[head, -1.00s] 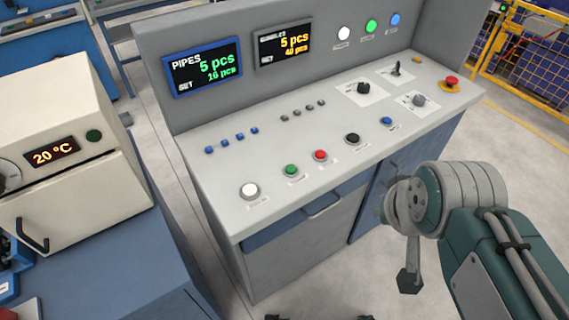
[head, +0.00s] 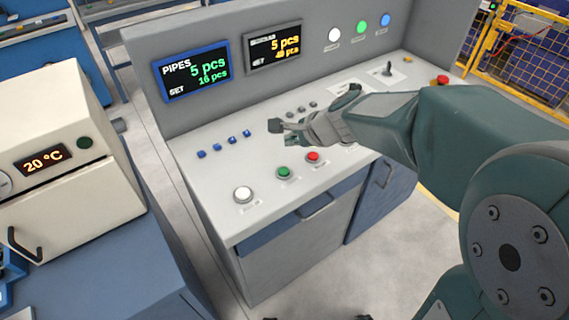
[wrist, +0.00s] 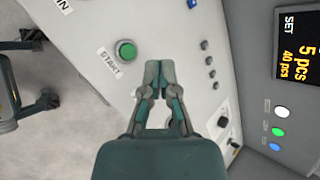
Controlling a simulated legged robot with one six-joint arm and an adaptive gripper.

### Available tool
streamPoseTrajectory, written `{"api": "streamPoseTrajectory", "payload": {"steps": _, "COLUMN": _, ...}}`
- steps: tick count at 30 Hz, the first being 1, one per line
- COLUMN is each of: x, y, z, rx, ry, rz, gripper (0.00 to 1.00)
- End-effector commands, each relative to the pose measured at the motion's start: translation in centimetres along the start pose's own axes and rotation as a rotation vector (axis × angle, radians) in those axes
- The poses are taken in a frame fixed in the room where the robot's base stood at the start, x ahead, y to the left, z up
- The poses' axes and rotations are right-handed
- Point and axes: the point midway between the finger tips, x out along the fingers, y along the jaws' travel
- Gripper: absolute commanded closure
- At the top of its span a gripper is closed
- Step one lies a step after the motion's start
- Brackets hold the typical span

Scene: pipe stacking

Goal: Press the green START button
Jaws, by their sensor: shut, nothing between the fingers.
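The green START button (head: 284,172) sits on the sloped grey panel, between a white button and a red button. In the wrist view the green button (wrist: 126,51) shows with its START label (wrist: 110,63) beside it. My gripper (head: 278,127) is above the panel, behind the green button in the head view, near the small grey buttons. In the wrist view my gripper (wrist: 158,66) has its fingertips together and empty, just to the right of the green button and apart from it in the picture. The height of the fingertips above the panel is hard to tell.
A white button (head: 243,194) and a red button (head: 313,157) flank the green one. A row of small blue buttons (head: 217,146) lies behind. Displays (head: 191,71) stand on the upright back panel. A red emergency button (head: 442,79) is at the far right.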

Motion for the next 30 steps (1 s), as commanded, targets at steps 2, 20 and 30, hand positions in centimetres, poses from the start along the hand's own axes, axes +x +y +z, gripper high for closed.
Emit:
{"api": "streamPoseTrajectory", "payload": {"steps": 2, "x": 2.0, "y": -0.6, "z": -0.6, "rx": 0.118, "ry": -0.007, "rz": -0.010, "gripper": 1.00}}
{"api": "streamPoseTrajectory", "payload": {"steps": 20, "x": 4.1, "y": -0.9, "z": -1.4, "rx": 0.245, "ry": -0.011, "rz": -0.028, "gripper": 1.00}}
{"api": "streamPoseTrajectory", "payload": {"steps": 30, "x": 7.0, "y": 1.6, "z": -2.8, "rx": 0.246, "ry": -0.011, "rz": -0.025, "gripper": 1.00}}
